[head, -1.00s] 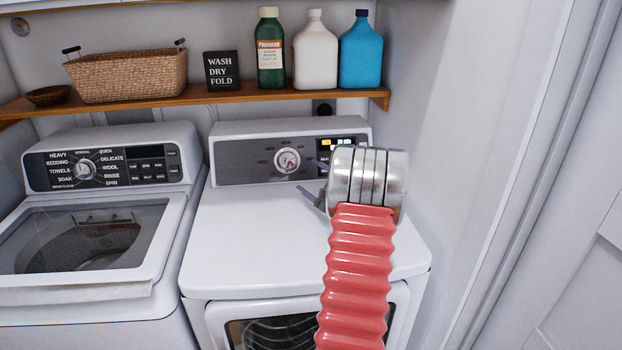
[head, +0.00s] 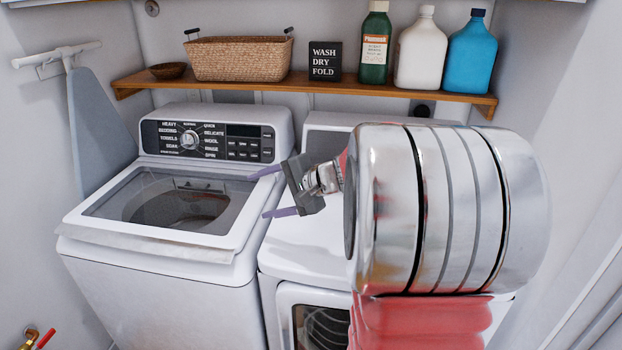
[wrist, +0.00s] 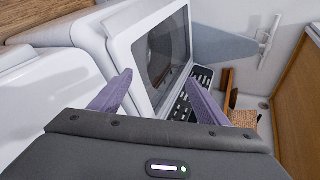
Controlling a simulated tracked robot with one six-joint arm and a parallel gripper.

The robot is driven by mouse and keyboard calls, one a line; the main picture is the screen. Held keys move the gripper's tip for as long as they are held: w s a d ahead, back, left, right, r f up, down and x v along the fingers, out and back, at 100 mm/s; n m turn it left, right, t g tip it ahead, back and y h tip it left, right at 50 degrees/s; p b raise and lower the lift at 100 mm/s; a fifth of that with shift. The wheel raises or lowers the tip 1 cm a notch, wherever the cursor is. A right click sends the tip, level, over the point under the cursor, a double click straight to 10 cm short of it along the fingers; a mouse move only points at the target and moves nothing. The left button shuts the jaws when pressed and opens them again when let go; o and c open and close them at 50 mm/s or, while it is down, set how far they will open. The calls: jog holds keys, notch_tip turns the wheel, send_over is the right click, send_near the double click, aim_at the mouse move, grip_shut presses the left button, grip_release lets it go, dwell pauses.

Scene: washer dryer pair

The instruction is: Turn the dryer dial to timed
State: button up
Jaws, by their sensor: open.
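The white dryer (head: 312,245) stands at the right in the head view. My arm's large metal joint covers its control panel, so the dryer dial is hidden now. My gripper (head: 266,192) has two purple fingers spread apart with nothing between them. It is above the left part of the dryer top and points left toward the washer (head: 165,275). In the wrist view, the open fingers of my gripper (wrist: 150,95) frame the washer's lid window (wrist: 166,45), and the washer panel (wrist: 190,100) shows beyond them. The dryer dial is not identifiable there.
A wooden shelf (head: 215,85) above the machines holds a basket (head: 240,60), a sign (head: 325,61), and green, white and blue bottles. An ironing board (head: 97,130) leans at the left wall. A red-handled valve (head: 45,338) is at bottom left.

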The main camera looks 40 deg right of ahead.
jog(key=s+a+n+g, duration=0.3)
jog(key=s+a+n, duration=0.15)
jog(key=a, duration=0.65)
jog(key=s+a+f+n+g+h, duration=0.1)
jog(key=s+a+n, duration=0.3)
jog(key=s, duration=0.6)
jog(key=s+a+f+n+g+h, duration=0.1)
jog(key=s+a+n+h, duration=0.3)
jog(key=s+n, duration=0.3)
jog(key=s+a, duration=0.1)
jog(key=s, duration=0.3)
jog(key=shift+g, duration=0.3)
jog(key=shift+a, duration=0.1)
jog(key=shift+c, duration=0.6)
